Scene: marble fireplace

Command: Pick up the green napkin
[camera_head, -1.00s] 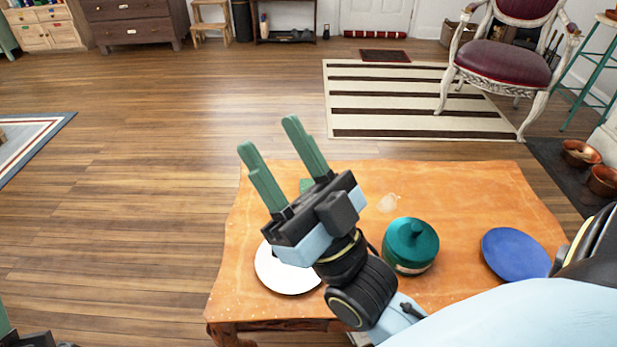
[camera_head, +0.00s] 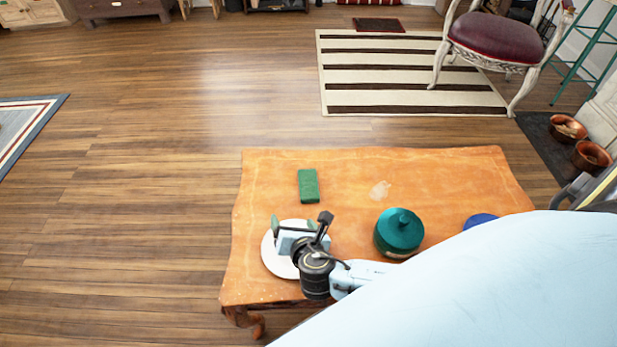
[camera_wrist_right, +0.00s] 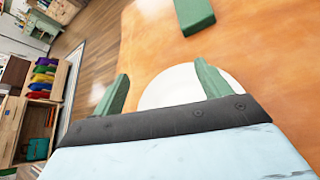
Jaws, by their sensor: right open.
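The green napkin (camera_head: 308,186) is a folded green block lying flat on the orange wooden table (camera_head: 440,180), near its far left part. It also shows at the top of the right wrist view (camera_wrist_right: 194,14). My right gripper (camera_head: 293,224) is open and empty, over the white plate (camera_head: 271,256). It is on the near side of the napkin and apart from it. In the right wrist view, its two green fingers (camera_wrist_right: 160,82) stand wide apart with the plate (camera_wrist_right: 172,86) beyond them. My left gripper is not in view.
A teal lidded pot (camera_head: 398,233) stands right of my right gripper. A blue plate (camera_head: 479,220) is mostly hidden behind my arm. The table around the napkin is clear.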

